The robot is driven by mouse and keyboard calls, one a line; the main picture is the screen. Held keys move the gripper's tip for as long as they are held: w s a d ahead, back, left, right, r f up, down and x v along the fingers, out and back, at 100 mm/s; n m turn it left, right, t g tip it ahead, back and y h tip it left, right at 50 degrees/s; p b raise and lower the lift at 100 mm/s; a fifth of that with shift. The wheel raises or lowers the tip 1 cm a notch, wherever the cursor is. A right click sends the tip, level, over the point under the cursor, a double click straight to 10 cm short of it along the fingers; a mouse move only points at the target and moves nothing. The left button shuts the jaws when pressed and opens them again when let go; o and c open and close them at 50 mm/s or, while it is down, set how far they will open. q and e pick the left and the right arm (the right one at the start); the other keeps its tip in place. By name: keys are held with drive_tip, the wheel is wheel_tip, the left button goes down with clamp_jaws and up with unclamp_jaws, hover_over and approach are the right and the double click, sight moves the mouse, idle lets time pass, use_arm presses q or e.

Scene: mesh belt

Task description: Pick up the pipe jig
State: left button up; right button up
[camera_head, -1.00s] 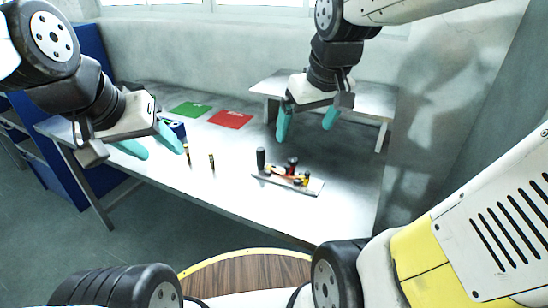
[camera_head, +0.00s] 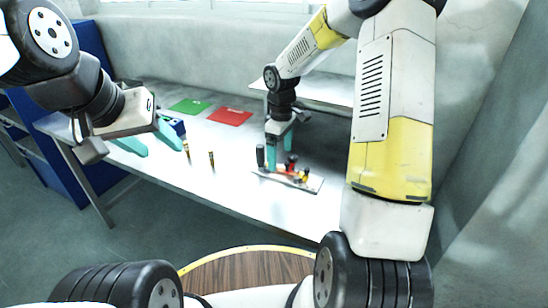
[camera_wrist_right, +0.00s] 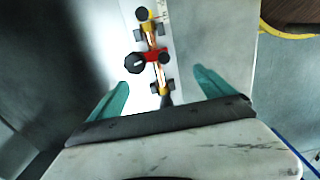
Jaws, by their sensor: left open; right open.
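The pipe jig (camera_head: 313,185) is a flat pale plate on the table, carrying red, yellow and black parts, with a dark upright cylinder at its left end. It also shows in the right wrist view (camera_wrist_right: 162,72), running up and down between the fingertips. My right gripper (camera_head: 279,150) is open above and behind the jig in the head view, overlapping its left part; I cannot tell whether it touches. It also shows open in the right wrist view (camera_wrist_right: 160,82), with a finger on each side of the jig's lower end. My left gripper (camera_head: 158,146) is open and empty at the table's left.
Two small upright pegs (camera_head: 211,160) stand left of the jig. A green mat (camera_head: 190,106) and a red mat (camera_head: 229,117) lie farther back. A blue object (camera_head: 176,125) is beside my left gripper. A raised shelf (camera_head: 335,90) stands behind, along the wall.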

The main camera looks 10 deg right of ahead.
drive_tip(key=f, duration=0.6)
drive_tip(key=shift+w+a, duration=0.1)
drive_tip(key=shift+w, duration=0.15)
drive_tip(key=shift+r, duration=0.1)
clamp_jaws()
